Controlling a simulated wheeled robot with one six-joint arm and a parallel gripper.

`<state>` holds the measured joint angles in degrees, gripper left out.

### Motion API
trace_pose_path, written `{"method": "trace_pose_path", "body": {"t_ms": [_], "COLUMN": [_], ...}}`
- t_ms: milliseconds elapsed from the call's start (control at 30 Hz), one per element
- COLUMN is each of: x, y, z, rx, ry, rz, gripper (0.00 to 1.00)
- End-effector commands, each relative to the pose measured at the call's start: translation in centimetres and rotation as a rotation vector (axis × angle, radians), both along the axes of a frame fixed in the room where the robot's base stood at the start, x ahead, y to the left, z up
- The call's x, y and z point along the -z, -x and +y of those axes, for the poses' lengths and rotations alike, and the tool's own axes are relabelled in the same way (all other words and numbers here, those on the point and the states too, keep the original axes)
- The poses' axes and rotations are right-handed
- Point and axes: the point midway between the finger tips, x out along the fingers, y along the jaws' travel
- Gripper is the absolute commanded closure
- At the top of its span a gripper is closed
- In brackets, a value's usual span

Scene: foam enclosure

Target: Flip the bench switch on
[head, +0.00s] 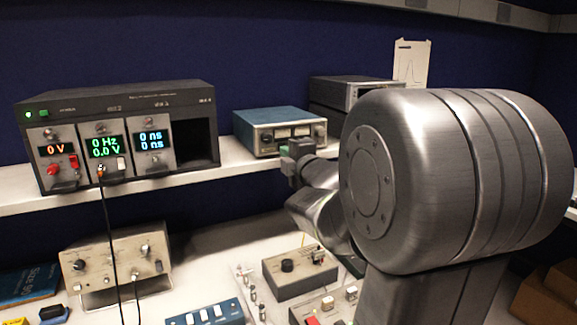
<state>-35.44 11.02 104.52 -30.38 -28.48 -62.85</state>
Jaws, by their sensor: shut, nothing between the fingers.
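Which control is the bench switch I cannot tell. A grey box (299,275) on the bench has a black knob and a small metal toggle on its top. In front of it, a second grey box (322,309) at the bottom edge has a red switch (312,321) and pale buttons. A blue switch box (207,314) with several white rockers lies to the left. My gripper (296,160) is small in view, shut and empty, in front of the blue-grey instrument on the shelf, above and behind these boxes. My arm hides part of the bench to the right.
A rack instrument (115,97) with lit displays stands on the shelf (110,192); a black cable hangs from it. A blue-grey meter box (278,126) stands on the shelf behind my gripper. A beige instrument (117,263) and a blue book (30,284) are at left.

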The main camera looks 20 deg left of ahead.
Motion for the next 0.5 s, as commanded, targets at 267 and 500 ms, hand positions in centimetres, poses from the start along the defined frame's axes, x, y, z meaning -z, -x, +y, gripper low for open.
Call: {"method": "trace_pose_path", "body": {"t_ms": [267,500], "x": [0.47,0.49], "y": [-0.19,-0.18], "z": [0.32,0.37], "rx": [-0.003,-0.004], "ry": [-0.058,-0.1], "rz": [-0.051,-0.089], "gripper": [1.0,1.0]}}
